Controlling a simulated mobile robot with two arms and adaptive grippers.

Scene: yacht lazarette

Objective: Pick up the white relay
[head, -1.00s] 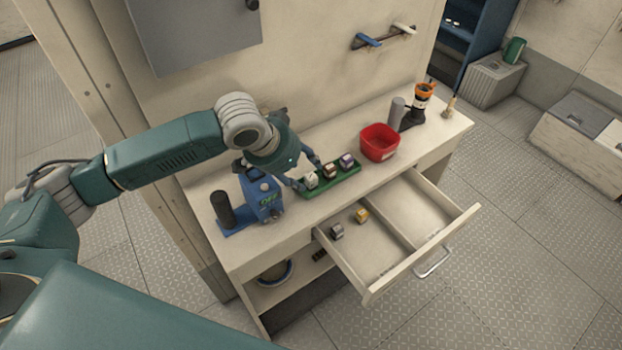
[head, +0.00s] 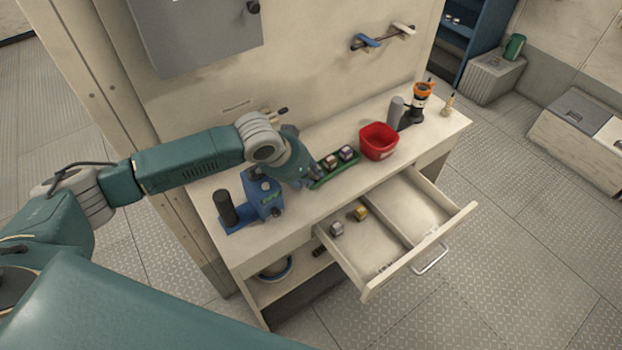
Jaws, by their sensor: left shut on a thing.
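The green tray (head: 340,175) lies on the bench top and holds a brown-topped relay (head: 331,161) and a purple-topped relay (head: 346,152). My left gripper (head: 303,180) is at the tray's left end, seen from behind, and is shut on the white relay. The white relay itself is hidden behind the gripper, so I cannot tell whether it touches the tray. My right gripper is out of view.
A blue device (head: 262,196) stands close left of the gripper. A red bin (head: 379,141) is right of the tray. The open drawer (head: 425,246) juts out in front, with a grey relay (head: 337,229) and a yellow relay (head: 360,213) inside.

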